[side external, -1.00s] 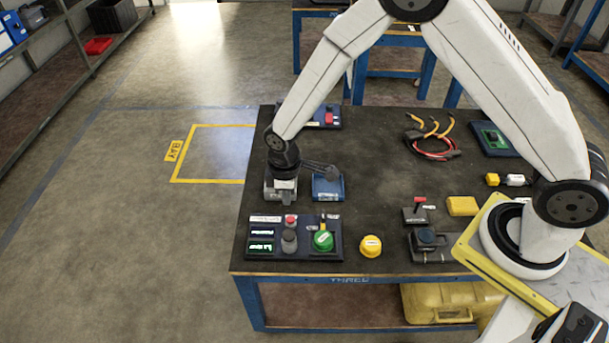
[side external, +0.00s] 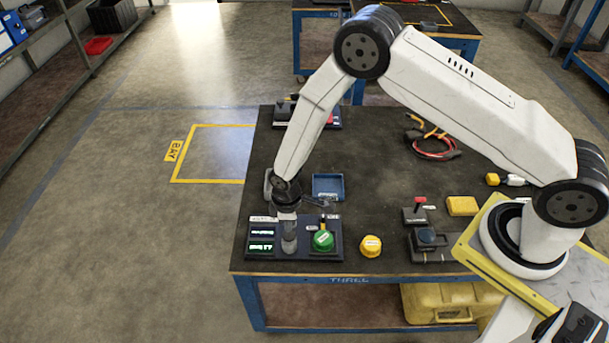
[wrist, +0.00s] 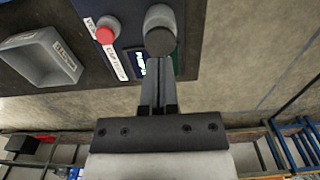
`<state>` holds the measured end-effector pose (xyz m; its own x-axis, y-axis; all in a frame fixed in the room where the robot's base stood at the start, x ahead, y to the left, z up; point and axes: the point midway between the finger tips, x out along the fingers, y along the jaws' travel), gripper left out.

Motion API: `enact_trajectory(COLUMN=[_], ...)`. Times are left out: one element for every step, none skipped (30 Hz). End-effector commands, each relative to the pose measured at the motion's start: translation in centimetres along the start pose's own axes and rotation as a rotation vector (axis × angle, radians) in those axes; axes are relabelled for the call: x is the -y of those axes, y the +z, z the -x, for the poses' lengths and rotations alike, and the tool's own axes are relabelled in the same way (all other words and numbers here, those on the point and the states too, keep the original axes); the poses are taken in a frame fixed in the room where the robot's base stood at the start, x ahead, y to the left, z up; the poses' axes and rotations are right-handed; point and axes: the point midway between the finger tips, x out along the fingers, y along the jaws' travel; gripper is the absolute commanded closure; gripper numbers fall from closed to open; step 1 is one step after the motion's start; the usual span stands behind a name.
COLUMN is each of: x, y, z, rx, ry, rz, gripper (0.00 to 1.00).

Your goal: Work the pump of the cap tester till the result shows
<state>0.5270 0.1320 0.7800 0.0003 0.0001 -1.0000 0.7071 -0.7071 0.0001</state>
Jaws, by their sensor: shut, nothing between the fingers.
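The cap tester (side external: 310,252) is a dark panel at the front left of the bench. A green cap (side external: 323,241) sits on its right part. Two lit display windows (side external: 261,247) show green-white text too small to read. The grey pump (side external: 289,244) stands upright in the middle. My gripper (side external: 288,221) is shut and empty, pointing down at the pump. In the wrist view, the closed fingertips (wrist: 158,62) are close at the pump's dark round top (wrist: 160,41); I cannot tell if they touch. The red button (wrist: 105,34) shows there but is hidden in the side view.
A yellow cap (side external: 370,246) lies right of the tester. A blue tray (side external: 328,195) sits just behind it. A red-handled lever block (side external: 415,213), a yellow block (side external: 462,206) and cables (side external: 432,147) lie farther right.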

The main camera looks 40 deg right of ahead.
Motion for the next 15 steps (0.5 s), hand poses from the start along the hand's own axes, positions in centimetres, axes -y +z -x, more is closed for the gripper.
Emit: enact_trajectory(x=[0.0,0.0,0.0,0.0,0.0,0.0,0.0,0.0,0.0,0.0,0.0,0.0,0.0,0.0,0.0], y=[0.1,0.1,0.0,0.1,0.1,0.0,0.0,0.0,0.0,0.0,0.0,0.0,0.0,0.0,0.0], z=[-0.6,-0.9,-1.2,-1.5,-1.7,-1.9,-2.1,-2.2,-2.4,-2.5,-2.6,-2.7,-2.7,-2.7,-2.7], rx=[0.002,0.002,0.001,0.002,0.002,0.001,0.0,0.0,0.0,0.0,0.0,0.0,0.0,0.0,0.0], ry=[-0.001,-0.001,-0.001,-0.001,-0.001,-0.001,0.0,0.0,0.0,0.0,0.0,0.0,0.0,0.0,0.0], rz=[0.0,0.0,0.0,0.0,0.0,0.0,0.0,0.0,0.0,0.0,0.0,0.0,0.0,0.0,0.0], gripper=[1.0,1.0,1.0,1.0,1.0,1.0,1.0,1.0,1.0,1.0,1.0,1.0,1.0,1.0,1.0])
